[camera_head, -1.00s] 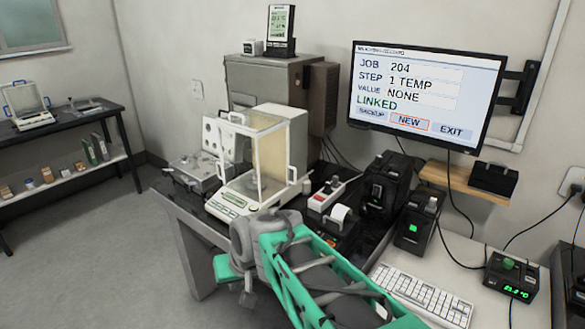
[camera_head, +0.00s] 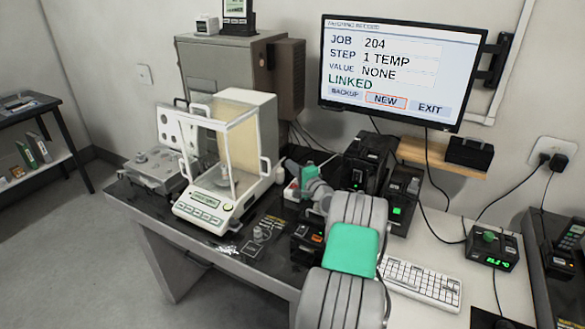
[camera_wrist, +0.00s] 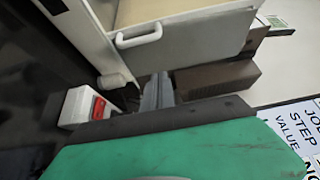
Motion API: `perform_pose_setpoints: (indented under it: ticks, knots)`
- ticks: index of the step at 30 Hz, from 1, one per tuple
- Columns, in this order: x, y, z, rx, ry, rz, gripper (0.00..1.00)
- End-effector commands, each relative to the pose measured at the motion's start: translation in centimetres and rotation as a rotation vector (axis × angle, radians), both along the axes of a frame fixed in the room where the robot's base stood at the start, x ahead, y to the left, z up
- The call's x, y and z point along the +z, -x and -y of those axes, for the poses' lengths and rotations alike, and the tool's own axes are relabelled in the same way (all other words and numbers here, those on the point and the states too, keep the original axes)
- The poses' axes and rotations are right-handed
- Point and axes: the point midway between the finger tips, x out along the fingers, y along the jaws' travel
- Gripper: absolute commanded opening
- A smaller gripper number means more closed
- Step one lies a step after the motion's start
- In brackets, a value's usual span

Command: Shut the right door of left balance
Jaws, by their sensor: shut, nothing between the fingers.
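The balance (camera_head: 207,213) stands on the dark desk, with a white-framed glass chamber and a tan interior. Its right door (camera_wrist: 190,38) carries a white handle (camera_head: 264,166), which also shows in the wrist view (camera_wrist: 137,38). The handle sits well behind the front post, beside the rear housing, so the door appears slid back. My gripper (camera_head: 287,164) is shut and empty, to the right of the balance. In the wrist view its fingers (camera_wrist: 158,92) point toward the door's side, below the handle and apart from it. Contact with the housing cannot be told.
A red-and-white device (camera_wrist: 85,107) lies close to my fingers. Black devices (camera_head: 370,168) stand to the right, and a keyboard (camera_head: 420,284) lies in front. A metal instrument (camera_head: 155,170) stands left of the balance. A cabinet (camera_head: 225,70) is behind. The desk's front left is mostly clear.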

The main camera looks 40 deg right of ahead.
Motion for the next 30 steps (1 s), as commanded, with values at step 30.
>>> perform_pose_setpoints:
  ticks: [30]
  knots:
    - [0.0, -4.8, -2.5, -0.008, 0.001, -0.002, 0.0]
